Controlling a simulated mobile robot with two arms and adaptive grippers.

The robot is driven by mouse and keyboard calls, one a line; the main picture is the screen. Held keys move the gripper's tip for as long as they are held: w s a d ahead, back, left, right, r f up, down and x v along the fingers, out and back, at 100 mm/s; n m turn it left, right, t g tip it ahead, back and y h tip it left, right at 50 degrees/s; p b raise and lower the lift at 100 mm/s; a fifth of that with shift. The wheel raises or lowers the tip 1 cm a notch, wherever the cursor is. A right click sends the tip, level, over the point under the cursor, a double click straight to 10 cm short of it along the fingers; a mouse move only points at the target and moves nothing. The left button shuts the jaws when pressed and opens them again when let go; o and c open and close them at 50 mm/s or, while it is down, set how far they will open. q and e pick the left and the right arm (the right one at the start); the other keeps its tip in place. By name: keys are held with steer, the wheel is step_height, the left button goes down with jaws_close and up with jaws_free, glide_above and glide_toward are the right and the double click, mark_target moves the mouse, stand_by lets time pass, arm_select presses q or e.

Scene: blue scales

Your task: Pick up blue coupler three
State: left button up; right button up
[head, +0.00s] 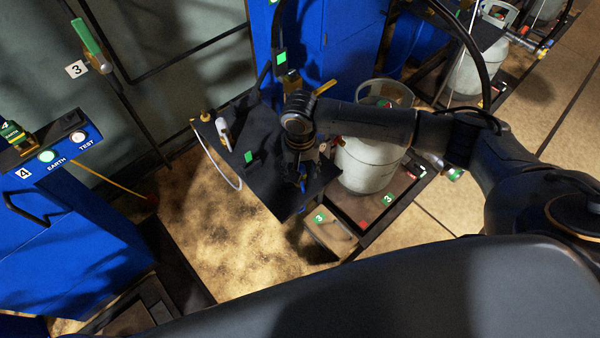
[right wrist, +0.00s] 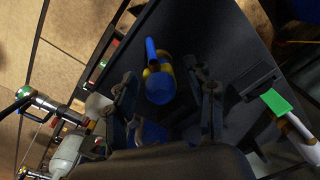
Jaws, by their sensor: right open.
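A blue coupler (right wrist: 160,88) with a yellow band and a blue lever lies on a dark shelf in the right wrist view. It is between the two fingers of my right gripper (right wrist: 166,98), which is open, with gaps visible on both sides. In the head view my right gripper (head: 302,180) points down over the dark shelf (head: 262,165). There the arm and gripper mostly hide the coupler. No number can be read on the coupler itself, but green labels reading 3 (head: 320,217) are on the station by the shelf. My left gripper is not in view.
A white gas cylinder (head: 368,165) stands right of the shelf, close to my right arm. A white-handled item (head: 223,133) with a hose is at the shelf's left. A blue cabinet (head: 65,235) marked 4 stands left. Bare floor (head: 240,240) lies between.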

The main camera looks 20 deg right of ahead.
steer(key=shift+f, duration=0.7)
jaws_close()
steer(key=shift+r, duration=0.1)
steer(key=shift+r, duration=0.45)
step_height(320, 180, up, 2)
steer(key=shift+r, duration=0.25)
steer(key=s+a+r, duration=0.4)
steer(key=s+r, duration=0.5)
steer(key=s, duration=0.3)
steer(key=w+d+r+n, duration=0.2)
steer(key=w+d+r, duration=0.1)
steer(key=d+r, duration=0.4)
steer(key=shift+d+r, duration=0.3)
steer(key=shift+r, duration=0.5)
